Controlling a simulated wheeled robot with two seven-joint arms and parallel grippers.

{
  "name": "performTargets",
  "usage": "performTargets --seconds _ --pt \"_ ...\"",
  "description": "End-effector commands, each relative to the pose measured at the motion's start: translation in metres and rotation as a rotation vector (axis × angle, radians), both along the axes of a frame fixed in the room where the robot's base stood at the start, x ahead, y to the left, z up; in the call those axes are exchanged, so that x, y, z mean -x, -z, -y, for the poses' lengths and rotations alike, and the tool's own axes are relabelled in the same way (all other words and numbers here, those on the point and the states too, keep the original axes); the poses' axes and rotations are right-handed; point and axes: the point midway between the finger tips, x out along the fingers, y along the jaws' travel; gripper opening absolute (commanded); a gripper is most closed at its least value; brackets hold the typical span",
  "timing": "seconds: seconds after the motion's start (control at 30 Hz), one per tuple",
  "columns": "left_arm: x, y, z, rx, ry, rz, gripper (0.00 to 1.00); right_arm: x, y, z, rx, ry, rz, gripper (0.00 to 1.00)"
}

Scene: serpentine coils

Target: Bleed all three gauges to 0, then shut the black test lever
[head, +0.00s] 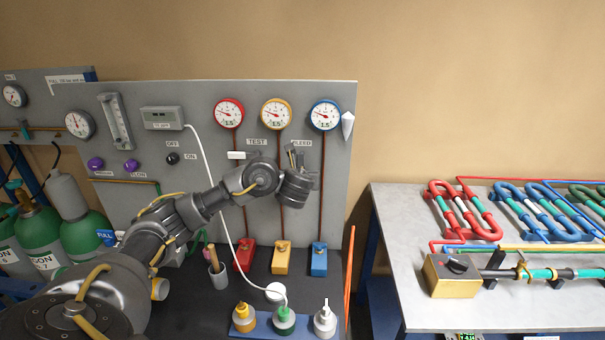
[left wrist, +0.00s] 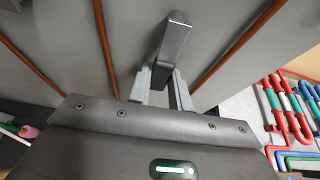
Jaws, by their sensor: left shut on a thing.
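Three round gauges hang in a row on the grey panel (head: 347,200): red-rimmed (head: 229,113), yellow-rimmed (head: 276,113) and blue-rimmed (head: 325,115). Their needles are too small to read surely. Below them are the labels TEST (head: 257,142) and BLEED (head: 305,143). My left gripper (head: 298,156) is at the panel beside BLEED and partly hides that label. In the left wrist view my left gripper (left wrist: 164,92) is shut on a dark grey lever (left wrist: 173,45) that stands out from the panel. My right gripper is not in view.
Red (head: 244,255), yellow (head: 282,259) and blue (head: 319,260) blocks stand at the pipe ends. In front is a blue tray (head: 262,331) with several bottles. Green cylinders (head: 85,237) stand at the left. A table (head: 400,215) with coiled pipes is at the right.

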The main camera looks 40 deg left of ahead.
Motion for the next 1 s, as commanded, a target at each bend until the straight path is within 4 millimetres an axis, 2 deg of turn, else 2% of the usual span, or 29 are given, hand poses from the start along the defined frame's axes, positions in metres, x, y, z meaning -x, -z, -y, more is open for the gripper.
performTargets --seconds 0.53,0.57,0.7,1.0 --pt "0.0014 0.0027 -0.001 -0.023 0.001 -0.018 0.0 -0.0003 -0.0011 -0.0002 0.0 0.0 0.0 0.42" --pt "0.0014 0.0027 -0.0011 -0.024 0.001 -0.018 0.24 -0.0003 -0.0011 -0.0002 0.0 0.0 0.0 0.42" --pt "0.0011 0.0019 -0.0009 -0.022 0.001 -0.016 0.42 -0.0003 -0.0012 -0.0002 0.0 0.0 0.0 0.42" --pt "0.0016 -0.0004 0.0003 -0.019 0.002 -0.013 0.42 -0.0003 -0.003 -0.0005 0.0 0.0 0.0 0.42"
